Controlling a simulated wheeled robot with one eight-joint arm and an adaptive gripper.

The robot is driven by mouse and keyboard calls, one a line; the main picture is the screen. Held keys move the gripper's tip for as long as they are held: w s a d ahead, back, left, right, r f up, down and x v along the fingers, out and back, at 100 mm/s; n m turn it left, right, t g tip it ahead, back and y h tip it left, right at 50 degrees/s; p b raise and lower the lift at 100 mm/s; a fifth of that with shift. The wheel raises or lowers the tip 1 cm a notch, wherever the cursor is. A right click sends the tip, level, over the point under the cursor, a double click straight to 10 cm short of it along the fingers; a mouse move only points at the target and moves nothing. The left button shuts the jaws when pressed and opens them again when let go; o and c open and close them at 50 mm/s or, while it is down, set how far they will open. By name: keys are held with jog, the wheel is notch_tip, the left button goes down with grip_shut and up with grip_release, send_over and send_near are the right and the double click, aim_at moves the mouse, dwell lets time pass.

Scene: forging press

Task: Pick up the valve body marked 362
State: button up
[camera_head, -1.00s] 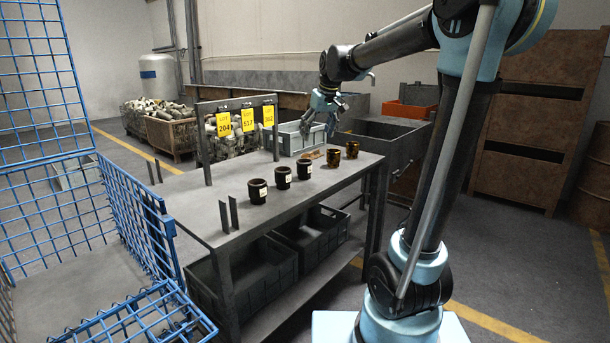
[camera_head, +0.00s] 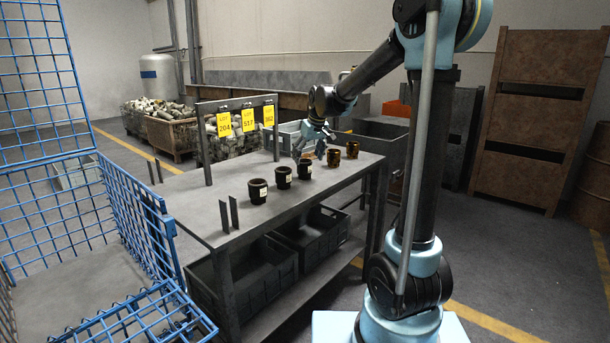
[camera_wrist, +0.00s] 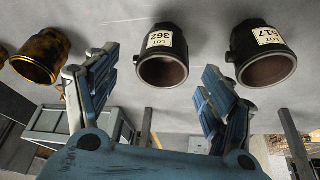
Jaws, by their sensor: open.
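The valve body marked 362 (camera_wrist: 163,57) is a dark open-topped cup with a white lot label. In the wrist view it shows between the two fingers of my open gripper (camera_wrist: 160,64), without visible contact. In the head view this dark cup (camera_head: 305,170) stands upright on the bench, the rightmost of three dark cups, with my gripper (camera_head: 310,152) just above and behind it. The valve body marked 517 (camera_wrist: 263,53) stands beside it and also shows in the head view (camera_head: 283,178).
Another dark cup (camera_head: 257,191) and two amber cups (camera_head: 333,157) (camera_head: 352,150) stand on the bench (camera_head: 222,180). A frame with yellow lot cards (camera_head: 247,120) rises at its back. A blue wire cage (camera_head: 125,215) is at left.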

aim_at(304, 165)
jog(key=shift+x, duration=2.65)
jog(key=shift+a, duration=0.15)
jog(key=shift+s, duration=0.1)
jog(key=c, duration=1.3)
